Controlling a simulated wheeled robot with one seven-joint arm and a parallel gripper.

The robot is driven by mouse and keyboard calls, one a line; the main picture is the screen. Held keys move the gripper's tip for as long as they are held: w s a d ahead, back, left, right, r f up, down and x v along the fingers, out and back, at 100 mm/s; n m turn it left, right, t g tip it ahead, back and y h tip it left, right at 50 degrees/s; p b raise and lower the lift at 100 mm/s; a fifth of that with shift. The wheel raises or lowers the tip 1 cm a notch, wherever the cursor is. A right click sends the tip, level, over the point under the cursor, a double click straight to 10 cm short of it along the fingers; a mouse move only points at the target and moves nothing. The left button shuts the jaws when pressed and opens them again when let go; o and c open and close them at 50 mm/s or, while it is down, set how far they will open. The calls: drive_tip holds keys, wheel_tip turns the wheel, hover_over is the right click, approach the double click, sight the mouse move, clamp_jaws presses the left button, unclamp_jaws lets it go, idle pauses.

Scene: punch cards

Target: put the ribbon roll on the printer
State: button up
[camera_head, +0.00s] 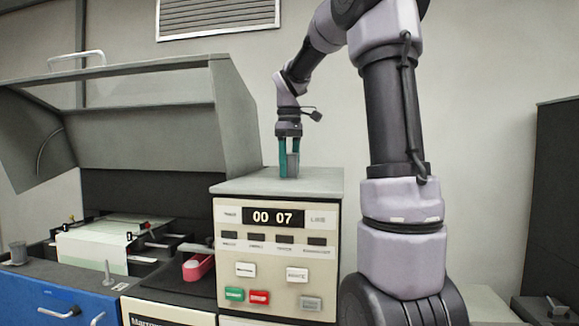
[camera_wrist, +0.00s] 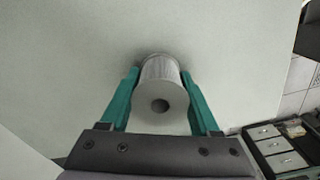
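No label marks which machine is the printer.
At left, a machine has its grey hood (camera_head: 130,105) raised over a paper stack (camera_head: 95,240). A red-pink object (camera_head: 198,266) lies beside the stack. The cabinet top around the roll is clear. A dark cabinet (camera_head: 560,200) stands at the right edge.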

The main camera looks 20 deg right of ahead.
drive_tip(key=o, duration=0.4)
drive_tip(key=shift+c, duration=0.2)
drive_tip(key=shift+r, duration=0.1)
wheel_tip(320, 180, up, 12)
idle(0.5)
